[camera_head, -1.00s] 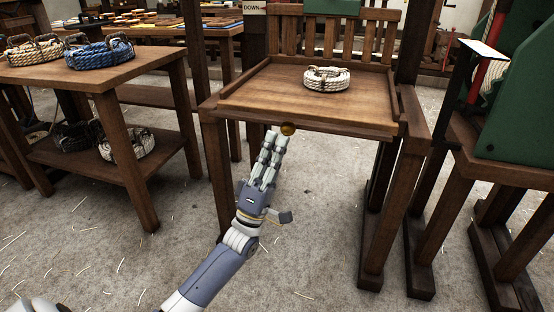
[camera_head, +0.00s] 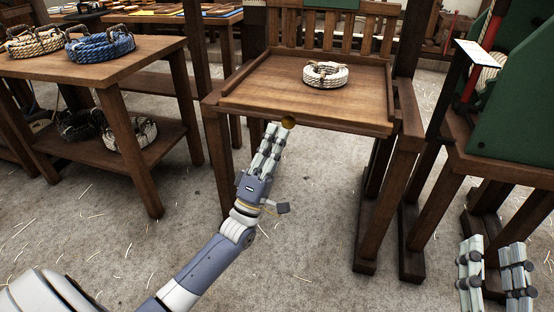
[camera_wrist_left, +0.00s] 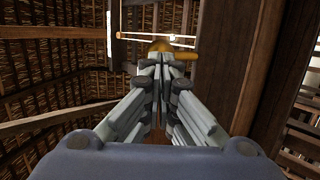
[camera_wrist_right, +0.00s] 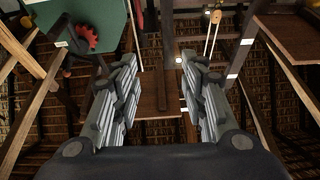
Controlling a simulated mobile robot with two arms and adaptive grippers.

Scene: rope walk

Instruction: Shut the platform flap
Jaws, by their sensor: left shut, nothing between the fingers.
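The wooden platform (camera_head: 258,93) stands in the middle of the head view, with a raised rim and a slatted back. A brass knob (camera_head: 288,122) sits at its front edge. I cannot tell clearly which board is the flap. A cream rope coil (camera_head: 325,74) lies on the platform. My left gripper (camera_head: 275,130) is shut and empty, its fingertips at or just under the knob; I cannot tell if they touch. In the left wrist view the knob (camera_wrist_left: 160,46) is just beyond the fingertips. My right gripper (camera_head: 497,262) is open and empty, low at the right; its spread fingers show in the right wrist view (camera_wrist_right: 158,85).
A wooden table (camera_head: 120,72) at the left holds blue (camera_head: 100,46) and cream rope coils, with more coils on its lower shelf. A green machine body (camera_head: 510,110) on a wooden stand is at the right. The floor between them is clear apart from scattered straw.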

